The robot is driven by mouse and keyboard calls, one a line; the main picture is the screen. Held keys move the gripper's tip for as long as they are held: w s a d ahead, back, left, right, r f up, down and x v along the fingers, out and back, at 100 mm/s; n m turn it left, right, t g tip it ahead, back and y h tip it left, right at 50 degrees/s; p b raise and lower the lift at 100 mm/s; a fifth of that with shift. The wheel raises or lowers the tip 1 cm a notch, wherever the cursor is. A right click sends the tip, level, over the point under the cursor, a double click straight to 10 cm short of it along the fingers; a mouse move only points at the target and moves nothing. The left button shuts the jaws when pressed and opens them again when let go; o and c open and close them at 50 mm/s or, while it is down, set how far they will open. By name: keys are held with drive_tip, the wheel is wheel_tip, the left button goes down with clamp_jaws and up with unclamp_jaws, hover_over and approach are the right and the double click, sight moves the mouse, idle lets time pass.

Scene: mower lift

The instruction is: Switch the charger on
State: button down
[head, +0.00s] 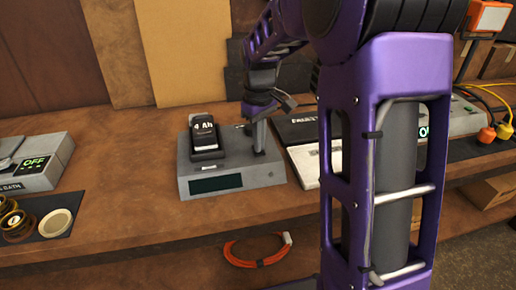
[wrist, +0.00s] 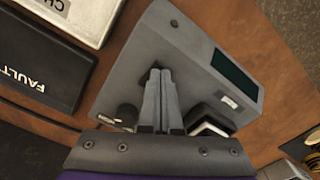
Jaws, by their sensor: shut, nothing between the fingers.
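The charger (head: 231,178) is a grey box on the wooden bench with a dark, blank display (head: 215,184) on its front. A black battery pack (head: 205,136) marked "4 Ah" stands in its dock. My gripper (head: 259,151) is shut and empty, pointing down at the right part of the charger's top. In the wrist view my gripper (wrist: 157,72) has its tips close over the top panel; a dark part shows around them, mostly hidden. Whether they touch it I cannot tell. A dark round knob (wrist: 127,113) and a small dark dot (wrist: 174,23) also show there.
A black "FAULT" panel (wrist: 37,62) and a pale box (wrist: 88,15) lie close beside the charger. A grey unit reading "OFF" (head: 35,162) stands at the left. An orange cable (head: 258,257) lies below the bench top.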

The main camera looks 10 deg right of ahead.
drive_tip(key=shift+f, duration=0.35)
drive_tip(key=shift+r+p, duration=3)
drive_tip(key=shift+r, duration=0.55)
